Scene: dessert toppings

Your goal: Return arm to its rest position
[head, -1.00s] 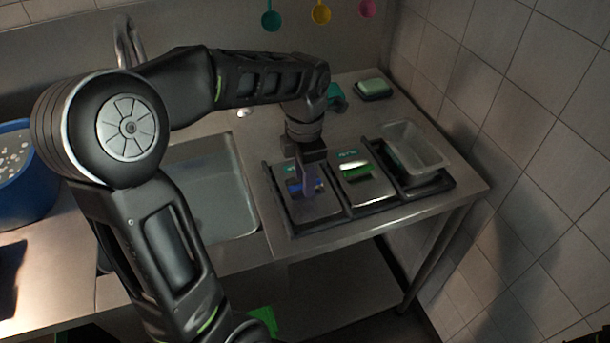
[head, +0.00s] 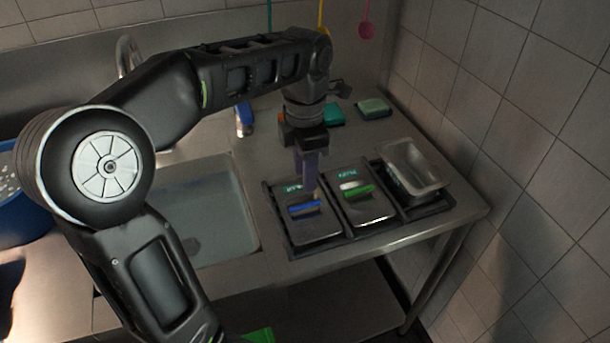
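My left arm comes in from the left and reaches over the sink to the topping rack. My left gripper (head: 308,186) points down just above the left topping container (head: 318,228), which has a metal lid with a blue handle (head: 304,208). The fingers look purple and are seen close together, so their opening is unclear. I see nothing hanging from them. My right gripper is not in view.
The black rack (head: 292,248) also holds a green-handled lidded container (head: 368,210) and an open, empty-looking metal tub (head: 414,168). A sink (head: 215,205) lies under my arm. Green sponge-like blocks (head: 373,108) sit behind; a tiled wall (head: 530,150) stands right.

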